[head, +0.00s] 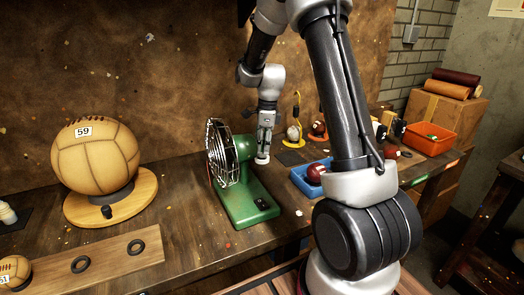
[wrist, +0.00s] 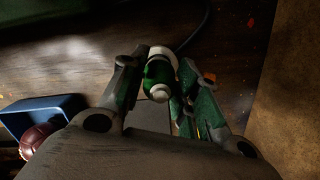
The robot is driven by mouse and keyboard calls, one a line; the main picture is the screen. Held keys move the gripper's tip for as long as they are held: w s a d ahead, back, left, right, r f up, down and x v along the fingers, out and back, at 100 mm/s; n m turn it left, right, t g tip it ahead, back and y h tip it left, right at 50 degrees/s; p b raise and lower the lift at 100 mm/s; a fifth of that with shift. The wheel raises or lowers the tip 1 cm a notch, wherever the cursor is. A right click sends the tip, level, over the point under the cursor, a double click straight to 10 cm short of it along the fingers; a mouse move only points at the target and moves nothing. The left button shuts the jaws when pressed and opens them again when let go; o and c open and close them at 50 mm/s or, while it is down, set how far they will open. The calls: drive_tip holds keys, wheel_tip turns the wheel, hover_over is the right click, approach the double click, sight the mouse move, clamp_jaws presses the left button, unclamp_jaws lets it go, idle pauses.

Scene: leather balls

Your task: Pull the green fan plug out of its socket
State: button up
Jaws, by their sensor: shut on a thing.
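The green fan (head: 243,204) with a wire cage stands on the wooden workbench, left of my gripper (head: 264,150). My gripper points down close behind the fan's right side. In the wrist view, my gripper (wrist: 157,72) is shut on the green plug (wrist: 156,72), with a finger on each side of it. White parts show at both ends of the plug. A dark cable (wrist: 198,32) runs up beyond it. In the head view a small white round part (head: 262,160) shows under the fingertips. I cannot tell whether the plug sits in a socket.
A blue tray (head: 305,184) with a dark red ball (head: 315,173) is right of the fan. A large tan ball (head: 95,158) rests on a round wooden stand (head: 88,207) at left. An orange bin (head: 430,138) is farther right. The leather-brown wall is close behind.

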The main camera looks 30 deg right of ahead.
wheel_tip(320, 180, up, 8)
drive_tip(key=shift+f, duration=1.45)
drive_tip(key=shift+a, duration=0.1)
